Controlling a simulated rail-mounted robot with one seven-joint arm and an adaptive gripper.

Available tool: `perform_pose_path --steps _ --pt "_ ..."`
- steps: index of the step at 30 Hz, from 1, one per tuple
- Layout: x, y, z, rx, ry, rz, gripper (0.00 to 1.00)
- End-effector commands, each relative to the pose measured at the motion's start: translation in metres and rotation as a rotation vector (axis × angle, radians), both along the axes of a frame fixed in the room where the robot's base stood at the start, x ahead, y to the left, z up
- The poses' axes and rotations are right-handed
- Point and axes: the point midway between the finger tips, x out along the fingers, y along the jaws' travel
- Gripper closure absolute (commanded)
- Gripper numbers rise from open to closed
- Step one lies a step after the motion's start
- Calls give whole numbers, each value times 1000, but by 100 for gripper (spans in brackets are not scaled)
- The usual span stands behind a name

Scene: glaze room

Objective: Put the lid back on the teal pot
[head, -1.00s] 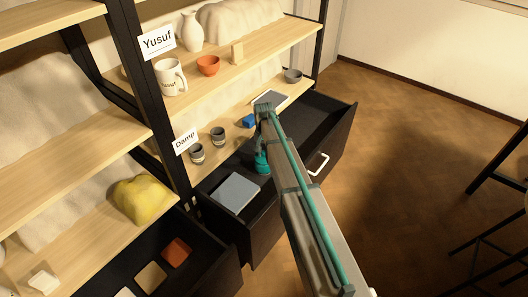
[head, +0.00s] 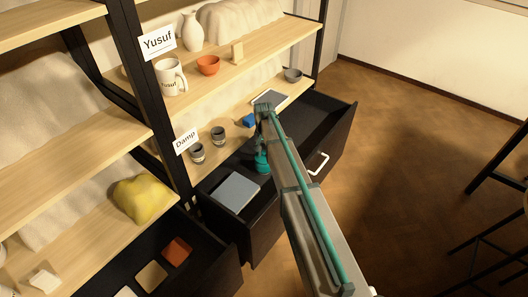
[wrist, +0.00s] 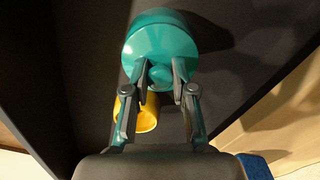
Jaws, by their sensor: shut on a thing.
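The teal lid (wrist: 142,48) is a round disc with a small knob (wrist: 160,75), seen from above in the wrist view. My gripper (wrist: 162,72) is shut on the knob, one finger on each side. The darker teal side of the pot (wrist: 160,17) shows beyond the lid's far edge. The lid lies over the pot, but I cannot tell whether it is seated or just above. In the head view the teal pot and lid (head: 262,163) are a small patch in the open drawer, and my arm hides most of the gripper.
A yellow cup (wrist: 148,114) is close beside the fingers. A grey-blue flat box (head: 237,191) lies left in the same drawer (head: 325,110).

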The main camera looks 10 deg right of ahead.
Motion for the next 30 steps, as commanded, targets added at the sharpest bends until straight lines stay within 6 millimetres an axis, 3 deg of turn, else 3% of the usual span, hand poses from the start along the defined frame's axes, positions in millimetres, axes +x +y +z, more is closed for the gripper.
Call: perform_pose_path --steps 5,6,10,17,21,22,30 --pt "0 0 0 0 0 0 100" --pt "0 0 0 0 0 0 68" --pt "0 0 0 0 0 0 46" --pt "0 0 0 0 0 0 45" --pt "0 0 0 0 0 0 22" --pt "0 0 0 0 0 0 20" --pt "0 0 0 0 0 0 20"
